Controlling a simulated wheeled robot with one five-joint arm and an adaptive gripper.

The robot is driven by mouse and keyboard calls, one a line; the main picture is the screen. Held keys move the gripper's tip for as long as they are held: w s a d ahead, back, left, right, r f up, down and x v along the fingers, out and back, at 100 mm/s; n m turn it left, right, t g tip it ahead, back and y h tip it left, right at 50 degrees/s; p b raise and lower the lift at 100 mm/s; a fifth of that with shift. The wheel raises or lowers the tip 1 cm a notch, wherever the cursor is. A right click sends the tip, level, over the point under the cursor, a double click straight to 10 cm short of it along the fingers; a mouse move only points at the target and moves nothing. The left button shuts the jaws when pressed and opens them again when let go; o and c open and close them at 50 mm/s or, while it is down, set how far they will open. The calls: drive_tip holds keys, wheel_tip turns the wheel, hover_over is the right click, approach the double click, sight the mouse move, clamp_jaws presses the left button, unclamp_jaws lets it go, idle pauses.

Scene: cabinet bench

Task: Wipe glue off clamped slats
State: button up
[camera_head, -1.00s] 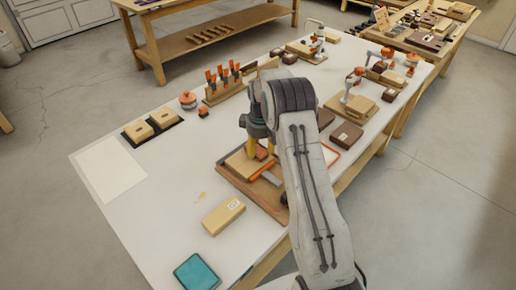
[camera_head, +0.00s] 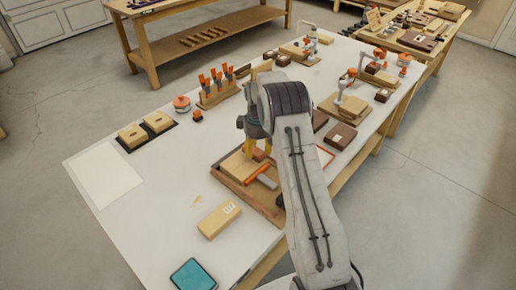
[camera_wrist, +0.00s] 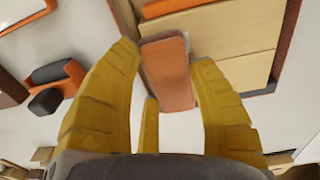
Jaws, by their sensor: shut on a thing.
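The pale wooden slats (camera_head: 240,166) lie on a brown-edged board (camera_head: 266,203) near the middle of the bench, with an orange clamp bar (camera_head: 256,172) across them. The slats fill the upper right of the wrist view (camera_wrist: 225,35). My gripper (camera_head: 258,150) is over the slats, its yellow fingers pointing down. In the wrist view, the fingers (camera_wrist: 168,85) are shut on an orange-brown pad (camera_wrist: 166,70), which lies at the slats' edge. I cannot tell whether the pad touches them. My arm hides the right part of the board. No glue is clearly visible on the slats.
A wooden block (camera_head: 219,219) and a teal pad (camera_head: 194,275) lie at the front. Two blocks sit on a dark mat (camera_head: 148,133) at left, beside a white sheet (camera_head: 106,175). An orange clamp rack (camera_head: 217,91) stands behind. The left middle of the bench is mostly clear.

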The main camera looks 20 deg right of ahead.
sight(236, 171)
drive_tip(key=shift+s+a+b, duration=0.3)
drive_tip(key=shift+a, duration=0.6)
drive_tip(key=shift+a, duration=0.1)
drive_tip(key=shift+s+a+b, duration=0.4)
drive_tip(key=shift+a+b, duration=0.05)
drive_tip(key=shift+a, duration=0.35)
drive_tip(key=shift+a, duration=0.1)
drive_tip(key=shift+s+a+b, duration=0.2)
drive_tip(key=shift+a, duration=0.25)
drive_tip(key=shift+s+a+b, duration=0.2)
drive_tip(key=shift+a, duration=0.25)
drive_tip(key=shift+a, duration=0.1)
drive_tip(key=shift+s+a+b, duration=0.15)
drive_tip(key=shift+s+a, duration=0.05)
drive_tip(key=shift+a, duration=0.25)
drive_tip(key=shift+s+a+b, duration=0.15)
drive_tip(key=shift+s+a, duration=0.05)
drive_tip(key=shift+a, duration=0.25)
drive_tip(key=shift+a, duration=0.1)
drive_tip(key=shift+s+a+b, duration=0.3)
drive_tip(key=shift+s+a, duration=0.1)
drive_tip(key=shift+a, duration=0.4)
